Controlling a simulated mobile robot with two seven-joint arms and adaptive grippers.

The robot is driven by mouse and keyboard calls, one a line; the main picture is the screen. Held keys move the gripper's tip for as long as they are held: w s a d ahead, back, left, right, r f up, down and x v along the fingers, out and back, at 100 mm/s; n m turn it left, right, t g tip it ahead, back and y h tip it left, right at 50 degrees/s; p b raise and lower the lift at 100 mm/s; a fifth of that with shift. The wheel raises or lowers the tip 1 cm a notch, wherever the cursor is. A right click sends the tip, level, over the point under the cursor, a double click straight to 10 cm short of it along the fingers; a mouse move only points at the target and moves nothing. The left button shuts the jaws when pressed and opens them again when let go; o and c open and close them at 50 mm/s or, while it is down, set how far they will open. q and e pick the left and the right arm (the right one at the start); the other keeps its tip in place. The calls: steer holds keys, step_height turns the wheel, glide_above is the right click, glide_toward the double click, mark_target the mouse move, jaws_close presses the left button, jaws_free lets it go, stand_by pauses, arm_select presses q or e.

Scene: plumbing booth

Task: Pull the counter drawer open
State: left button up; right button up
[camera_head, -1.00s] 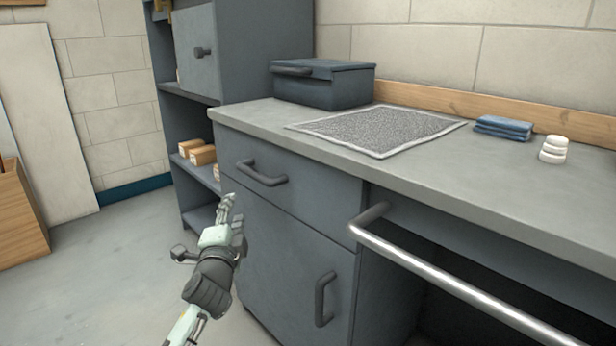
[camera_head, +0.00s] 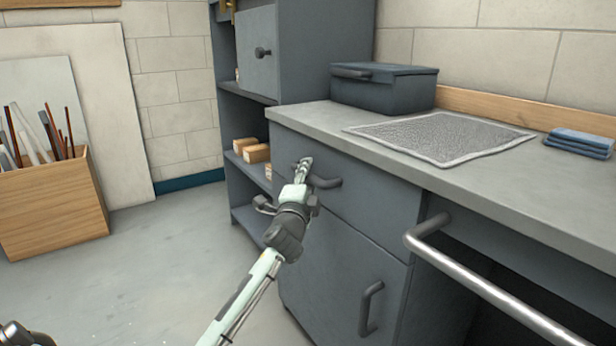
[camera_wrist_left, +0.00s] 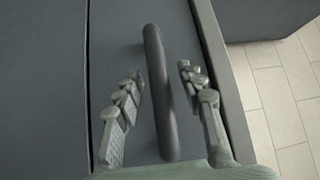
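The counter drawer (camera_head: 376,198) is the grey top front at the left end of the counter. It is closed, flush with the cabinet. Its dark bar handle (camera_head: 327,183) is partly hidden by my left gripper (camera_head: 304,168) in the head view. In the left wrist view the handle (camera_wrist_left: 160,90) runs lengthwise between the two fingers of my left gripper (camera_wrist_left: 160,92). The fingers are open, one on each side of the handle, with a gap on both sides. My right gripper is not clearly in view; a dark piece of my own body shows at the bottom left corner.
Below the drawer is a cabinet door with a vertical handle (camera_head: 370,307). A metal rail (camera_head: 480,285) sticks out to the right. A toolbox (camera_head: 385,88), a mesh mat (camera_head: 440,138) and blue cloths (camera_head: 580,142) lie on the counter. A wooden bin (camera_head: 50,210) stands left; floor between is clear.

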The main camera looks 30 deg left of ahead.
arm_select(q)
steer(key=shift+c, duration=0.3)
jaws_close()
arm_select(e)
steer(key=shift+s, duration=0.1)
